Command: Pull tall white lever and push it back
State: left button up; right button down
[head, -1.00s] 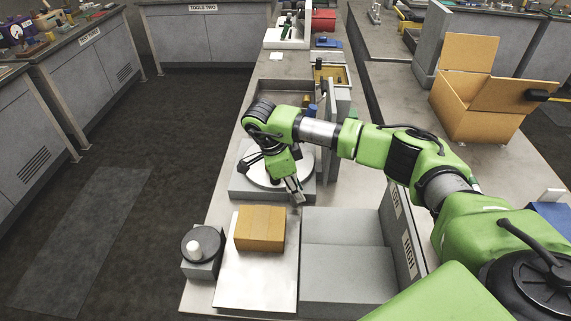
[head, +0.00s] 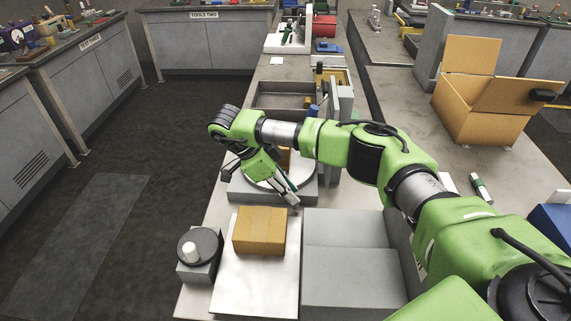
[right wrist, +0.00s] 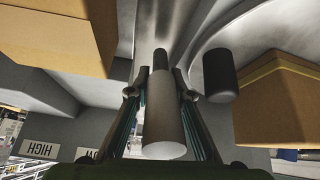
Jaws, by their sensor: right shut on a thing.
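My right gripper (head: 291,199) is low between the round turntable and the metal plate, its fingers slanting down to the right. In the right wrist view the gripper (right wrist: 157,88) is shut on the pale cylindrical handle of the white lever (right wrist: 165,125), which stands between the two fingers on a dark stem. In the head view the gripper and arm hide most or all of the lever. A shorter dark lever (right wrist: 220,75) is beside it, apart from the fingers. My left gripper is not in view.
A cardboard box (head: 259,230) sits on the metal plate (head: 255,283). Another box (head: 285,158) is on the turntable (head: 248,182) behind my arm. A black disc with a white knob (head: 192,253) stands at left. Grey blocks (head: 345,275) lie to the right.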

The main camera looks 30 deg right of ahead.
jog(key=shift+w+a, duration=0.15)
jog(key=shift+a, duration=0.2)
